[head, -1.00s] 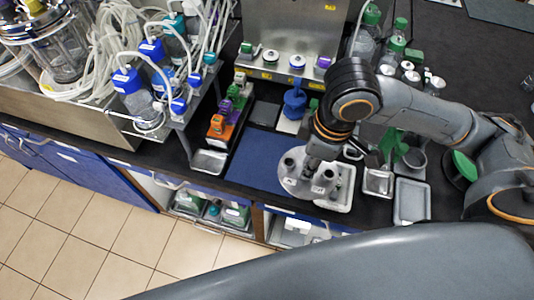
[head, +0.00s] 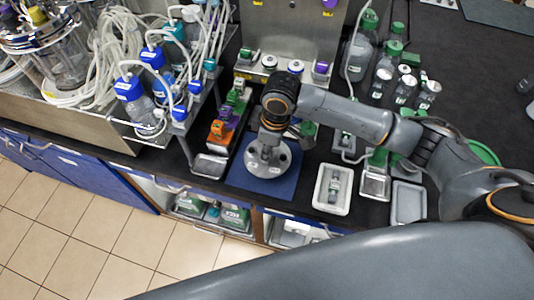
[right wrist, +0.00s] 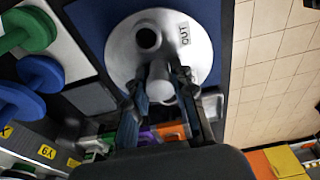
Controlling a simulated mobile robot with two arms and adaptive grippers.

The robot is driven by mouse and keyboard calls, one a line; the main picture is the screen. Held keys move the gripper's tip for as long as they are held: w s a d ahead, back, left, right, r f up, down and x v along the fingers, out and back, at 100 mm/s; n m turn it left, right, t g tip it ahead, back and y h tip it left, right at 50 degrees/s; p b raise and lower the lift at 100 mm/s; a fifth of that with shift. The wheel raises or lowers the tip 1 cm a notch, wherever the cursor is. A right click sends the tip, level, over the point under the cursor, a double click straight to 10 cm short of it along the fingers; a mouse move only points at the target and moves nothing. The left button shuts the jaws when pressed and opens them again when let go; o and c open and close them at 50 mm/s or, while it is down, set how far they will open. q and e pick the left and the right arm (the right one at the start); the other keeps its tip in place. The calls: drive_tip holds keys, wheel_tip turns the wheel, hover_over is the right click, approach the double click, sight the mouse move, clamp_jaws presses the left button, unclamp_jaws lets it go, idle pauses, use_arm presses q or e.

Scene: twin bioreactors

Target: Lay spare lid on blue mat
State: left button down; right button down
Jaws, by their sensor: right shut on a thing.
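The spare lid (head: 283,157) is a pale grey disc with several ports and a central knob. It is over the blue mat (head: 284,190) in the head view, covering its middle. My right gripper (head: 268,144) comes down from above and is shut on the lid. In the right wrist view the fingers (right wrist: 158,88) close on the lid's knob, and the lid (right wrist: 125,55) shows an "OUT" label. The lid looks about level. I cannot tell whether it touches the mat. My left gripper is not in view.
A white tray (head: 318,196) with a small item in it stands right of the mat. A metal tray (head: 375,186) and a grey tray (head: 408,203) are farther right. An orange block (head: 216,131) and a small metal tray (head: 209,166) stand left of the mat.

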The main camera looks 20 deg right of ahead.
wheel_tip(320, 180, down, 3)
drive_tip(key=shift+w+a+r+p, duration=0.1)
drive_tip(key=shift+w+p, duration=0.05)
drive_tip(key=shift+p, duration=0.4)
drive_tip(key=shift+f, duration=0.3)
drive_tip(key=shift+f, duration=0.1)
drive_tip(key=c, duration=1.1)
unclamp_jaws()
drive_tip(key=r, duration=0.4)
drive_tip(key=d+r, duration=0.1)
drive_tip(key=r, duration=0.3)
drive_tip(key=s+r+b, duration=0.1)
drive_tip(key=r, duration=0.3)
drive_tip(key=shift+d, duration=0.15)
